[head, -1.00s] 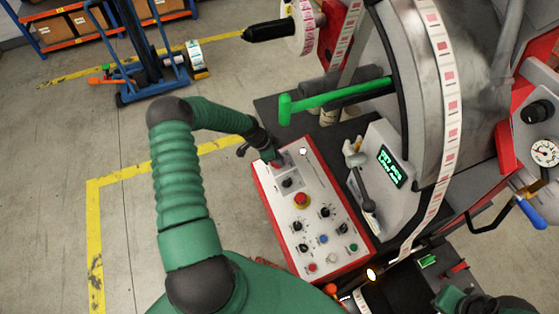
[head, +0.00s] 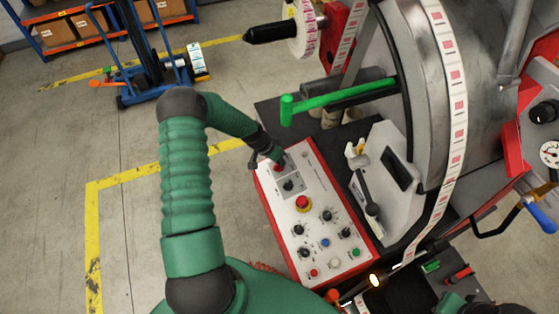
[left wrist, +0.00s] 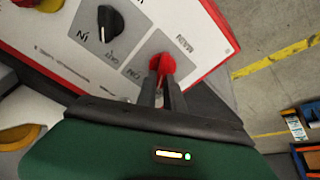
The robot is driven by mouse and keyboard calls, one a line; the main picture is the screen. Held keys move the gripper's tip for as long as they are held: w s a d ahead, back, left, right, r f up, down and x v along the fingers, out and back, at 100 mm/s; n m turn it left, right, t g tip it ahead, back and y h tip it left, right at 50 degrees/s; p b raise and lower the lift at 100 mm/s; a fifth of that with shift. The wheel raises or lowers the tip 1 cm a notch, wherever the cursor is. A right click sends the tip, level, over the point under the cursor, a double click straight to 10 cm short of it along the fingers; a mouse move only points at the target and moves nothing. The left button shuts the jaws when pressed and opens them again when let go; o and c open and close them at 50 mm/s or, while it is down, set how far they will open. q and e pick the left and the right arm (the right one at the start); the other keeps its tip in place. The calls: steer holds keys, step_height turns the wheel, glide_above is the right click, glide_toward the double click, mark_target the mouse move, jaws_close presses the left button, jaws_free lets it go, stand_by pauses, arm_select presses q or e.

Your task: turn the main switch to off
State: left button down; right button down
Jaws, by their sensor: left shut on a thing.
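The red main switch (left wrist: 161,64) sits on a grey plate marked MAIN at the end of the white control panel (left wrist: 62,40). An ON mark shows beside it. My left gripper (left wrist: 164,84) is shut on the switch, with its two dark fingers over the knob. In the head view my left gripper (head: 277,161) reaches the panel's far left corner from above and hides most of the switch (head: 279,169). The pointing direction of the knob is hard to read. The machine's display (head: 396,169) is dark. My right gripper does not show.
A black selector knob (left wrist: 110,22) is close to the main switch. A red emergency stop (head: 303,203) and several small knobs and buttons fill the panel. A green-handled lever (head: 340,94) sticks out above it. Open floor lies to the left.

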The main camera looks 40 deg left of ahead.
arm_select(q)
steer(key=shift+s+a+f, duration=0.1)
steer(key=shift+s+a, duration=0.05)
stand_by(0.3)
steer(key=c, duration=1.5)
jaws_free()
steer(key=shift+c, duration=0.2)
steer(key=shift+o, duration=0.4)
steer(key=shift+r, duration=0.35)
steer(key=b+v, duration=0.2)
steer(key=v, duration=1.4)
steer(key=shift+s+a, duration=0.1)
